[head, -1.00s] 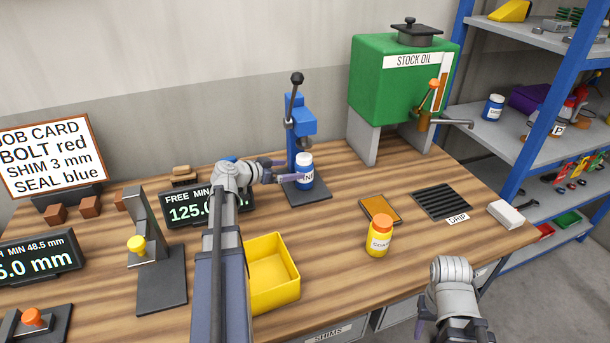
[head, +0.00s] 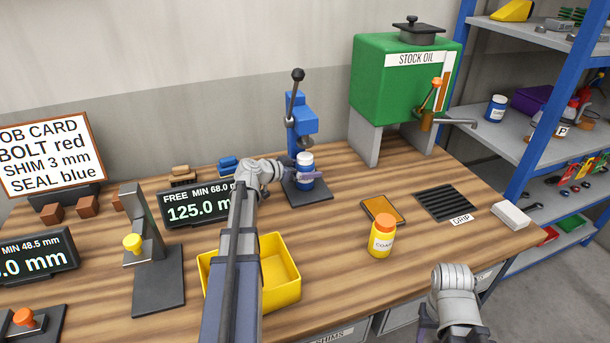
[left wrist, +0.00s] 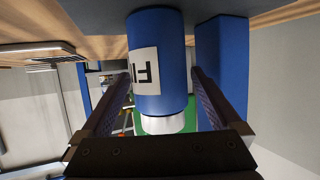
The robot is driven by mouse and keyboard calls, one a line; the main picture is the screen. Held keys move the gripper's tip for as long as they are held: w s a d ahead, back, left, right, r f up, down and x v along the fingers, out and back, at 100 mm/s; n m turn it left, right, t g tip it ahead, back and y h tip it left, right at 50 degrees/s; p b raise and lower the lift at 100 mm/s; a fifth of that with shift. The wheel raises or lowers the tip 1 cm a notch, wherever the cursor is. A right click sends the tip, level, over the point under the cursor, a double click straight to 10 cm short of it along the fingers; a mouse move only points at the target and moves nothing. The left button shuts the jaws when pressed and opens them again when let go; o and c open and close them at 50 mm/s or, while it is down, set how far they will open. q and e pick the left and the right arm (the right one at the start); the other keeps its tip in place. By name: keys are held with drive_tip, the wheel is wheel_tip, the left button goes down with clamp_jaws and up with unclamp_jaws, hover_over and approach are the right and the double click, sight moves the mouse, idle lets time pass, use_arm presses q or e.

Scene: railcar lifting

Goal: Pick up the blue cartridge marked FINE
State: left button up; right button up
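The blue cartridge (head: 306,160) with a white cap stands upright on the dark base of the blue press. In the left wrist view the cartridge (left wrist: 170,50) appears upside down, with part of its label reading "FI". My left gripper (head: 302,174) is at the cartridge, coming from the left, and one finger crosses in front of its lower part. In the left wrist view its two fingers (left wrist: 161,80) stand apart on either side of the cartridge; firm contact is not visible. My right gripper (head: 428,325) is low at the right, its fingers mostly hidden.
The blue press (head: 301,120) with its lever rises right behind the cartridge. A yellow bin (head: 287,291) lies under my left forearm. An orange-capped yellow bottle (head: 381,240) stands to the right. The green oil tank (head: 395,85) is at the back.

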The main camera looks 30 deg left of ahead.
use_arm(q)
clamp_jaws()
idle(0.6)
drive_tip(key=shift+r, duration=0.1)
drive_tip(key=shift+r+p, duration=0.6)
drive_tip(key=shift+p, duration=0.15)
drive_tip(key=s+d, duration=0.2)
drive_tip(key=d, duration=0.1)
drive_tip(key=s+d, duration=0.6)
drive_tip(key=shift+s+d+f, duration=0.15)
drive_tip(key=shift+s+d, duration=0.1)
drive_tip(key=shift+d, duration=0.1)
wheel_tip(320, 180, up, 14)
drive_tip(key=p, duration=1.3)
drive_tip(key=shift+p, duration=0.3)
